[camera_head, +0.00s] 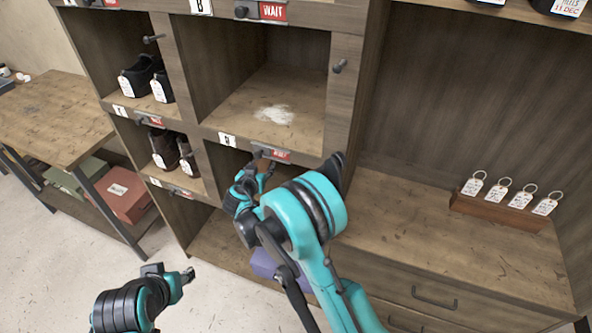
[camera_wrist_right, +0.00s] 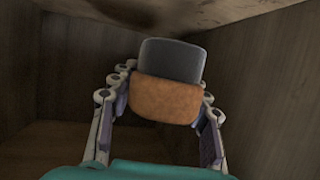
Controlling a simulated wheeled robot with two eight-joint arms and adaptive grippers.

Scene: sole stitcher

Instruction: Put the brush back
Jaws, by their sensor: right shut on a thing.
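The brush (camera_wrist_right: 166,98) shows in the right wrist view as an orange-brown block with a dark grey part beyond it. My right gripper (camera_wrist_right: 160,100) has its two fingers on either side of the brush and is shut on it. In the head view my right gripper (camera_head: 258,168) reaches into a cubby below the shelf with a white patch. My own arm hides much of that cubby, and only a bit of brown shows at the fingers. My left gripper (camera_head: 188,274) is low over the floor, away from the shelves; its finger opening is unclear.
The wooden cubby unit (camera_head: 345,100) has dividers, knobs and label strips close around my right arm. Dark shoes (camera_head: 140,75) and brown shoes (camera_head: 165,148) fill left cubbies. A tag rack (camera_head: 495,212) stands on the right counter. A purple object (camera_head: 264,264) lies below my right arm.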

